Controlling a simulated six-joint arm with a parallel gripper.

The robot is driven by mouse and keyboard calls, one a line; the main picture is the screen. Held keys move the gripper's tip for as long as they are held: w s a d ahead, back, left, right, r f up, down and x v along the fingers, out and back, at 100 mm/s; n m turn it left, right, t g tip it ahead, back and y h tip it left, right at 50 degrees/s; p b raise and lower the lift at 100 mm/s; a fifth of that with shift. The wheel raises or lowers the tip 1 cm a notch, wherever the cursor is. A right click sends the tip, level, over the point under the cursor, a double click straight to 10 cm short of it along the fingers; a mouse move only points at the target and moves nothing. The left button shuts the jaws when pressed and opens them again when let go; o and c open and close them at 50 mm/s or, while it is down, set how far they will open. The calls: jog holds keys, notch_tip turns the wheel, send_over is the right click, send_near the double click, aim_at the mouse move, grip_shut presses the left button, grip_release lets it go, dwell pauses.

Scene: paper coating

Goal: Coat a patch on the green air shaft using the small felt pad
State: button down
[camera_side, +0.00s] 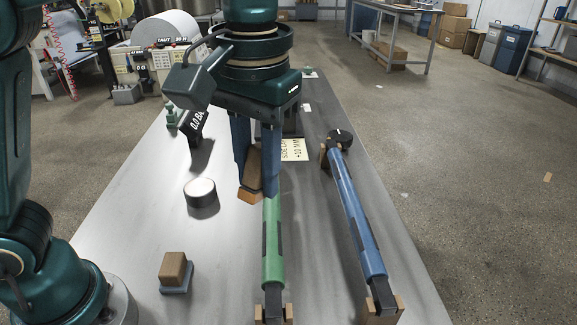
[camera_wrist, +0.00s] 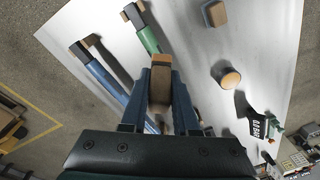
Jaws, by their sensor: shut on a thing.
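My gripper (camera_side: 256,186) points down, its blue fingers shut on the small felt pad (camera_side: 250,195), a brown block with a lighter tan base. In the wrist view the pad (camera_wrist: 160,82) sits between the two fingers. The green air shaft (camera_side: 273,245) lies lengthwise on the table with a dark patch on its side. The pad is by the shaft's far part, appearing slightly left of it; I cannot tell whether they touch. The fingers hide the shaft's far end. In the wrist view the green shaft (camera_wrist: 148,40) shows beyond the pad.
A blue shaft (camera_side: 355,215) lies on wooden supports to the right. A second block with a blue-grey base (camera_side: 174,271) stands front left. A round dark pot with a pale top (camera_side: 201,194) stands left of the gripper.

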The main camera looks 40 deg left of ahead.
jog(key=s+d+m, duration=0.3)
jog(key=s+d, duration=0.1)
jog(key=d, duration=0.3)
jog(key=shift+s+d+f, duration=0.15)
jog(key=shift+d+f, duration=0.05)
jog(key=shift+f, duration=1.15)
jog(key=shift+s+d+f, duration=0.15)
jog(key=shift+f, duration=1.2)
